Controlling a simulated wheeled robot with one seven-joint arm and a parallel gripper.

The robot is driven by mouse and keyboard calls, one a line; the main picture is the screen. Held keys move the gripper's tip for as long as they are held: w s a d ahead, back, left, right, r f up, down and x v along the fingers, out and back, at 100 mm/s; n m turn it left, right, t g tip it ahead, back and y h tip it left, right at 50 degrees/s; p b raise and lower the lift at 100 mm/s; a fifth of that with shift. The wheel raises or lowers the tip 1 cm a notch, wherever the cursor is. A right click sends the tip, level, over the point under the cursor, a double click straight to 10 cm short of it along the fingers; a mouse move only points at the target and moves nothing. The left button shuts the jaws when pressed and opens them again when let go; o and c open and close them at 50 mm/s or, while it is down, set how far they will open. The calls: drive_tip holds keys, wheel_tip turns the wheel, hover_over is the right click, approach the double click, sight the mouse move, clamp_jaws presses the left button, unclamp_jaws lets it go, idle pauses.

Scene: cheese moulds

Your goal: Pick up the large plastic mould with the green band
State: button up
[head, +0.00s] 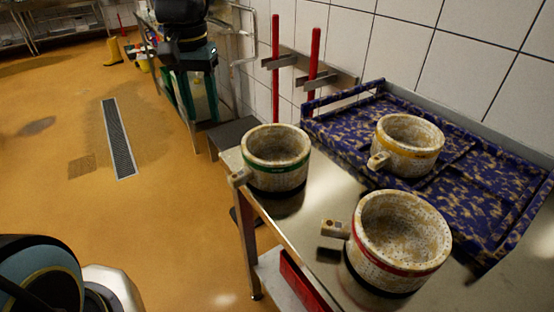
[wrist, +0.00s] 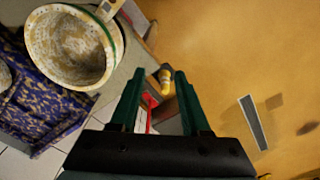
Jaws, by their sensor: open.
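The large speckled white mould with the green band (head: 275,160) stands upright near the left end of the steel table, its short handle pointing left. It also shows at the upper left of the wrist view (wrist: 68,48), with its open top facing the camera. My gripper (head: 201,112) hangs above and beyond the mould in the head view, apart from it. In the wrist view, its green fingers (wrist: 160,75) are spread with nothing held between them, and the mould lies to their left.
A red-banded mould (head: 400,240) stands nearer on the steel table (head: 310,215). A yellow-banded mould (head: 407,145) is at the blue patterned tray (head: 480,145). Red-handled tools (head: 275,60) stand by the tiled wall. The orange floor (head: 60,150) on the left is mostly open.

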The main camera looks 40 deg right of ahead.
drive_tip(key=r+m, duration=0.2)
hover_over(245, 137)
wheel_tip(245, 137, down, 9)
drive_tip(key=shift+f+p, duration=0.2)
drive_tip(key=shift+p, duration=0.6)
drive_tip(key=shift+f, duration=0.6)
drive_tip(key=shift+c, duration=0.3)
clamp_jaws()
